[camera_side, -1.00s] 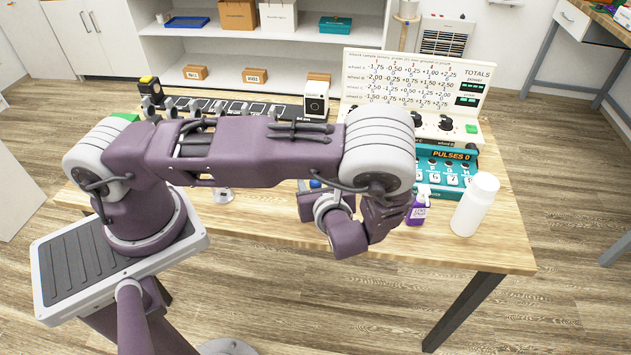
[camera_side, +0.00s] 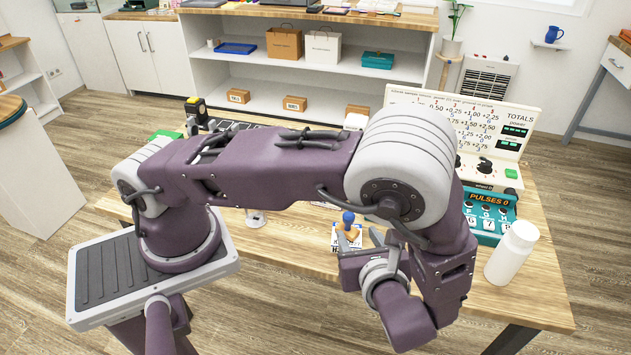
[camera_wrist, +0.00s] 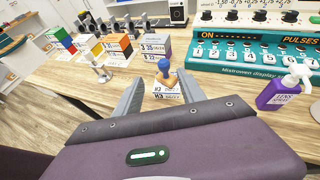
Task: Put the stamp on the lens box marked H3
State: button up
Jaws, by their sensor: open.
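The stamp, with a blue knob and a wooden-coloured body, shows in the wrist view (camera_wrist: 163,68) and in the side view (camera_side: 349,220). It stands over a white lens box marked H3 (camera_wrist: 166,96), whose front edge is partly hidden by my gripper; I cannot tell whether the stamp touches it. The box also shows in the side view (camera_side: 336,241). My gripper (camera_wrist: 162,82) is open and empty, with one grey finger on each side of the stamp in the wrist view. In the side view my gripper (camera_side: 361,238) is partly hidden by my arm.
Stacked coloured boxes (camera_wrist: 118,46) stand behind to the left, with a small metal-based stand (camera_wrist: 100,68) in front. A teal pulse panel (camera_wrist: 250,50) is behind to the right.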

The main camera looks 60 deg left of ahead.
jog(key=s+a+r+n+h, duration=0.1)
jog(key=s+r+n+h, duration=0.5)
jog(key=r+n, duration=0.5)
jog(key=s+a+r+n+h, duration=0.2)
jog(key=s+r+n+h, duration=0.4)
jog(key=r, duration=0.7)
jog(key=s+n, duration=0.2)
jog(key=n, duration=0.2)
jog(key=shift+s+a+r+n+t, duration=0.3)
jog(key=shift+s+r+n+t, duration=0.1)
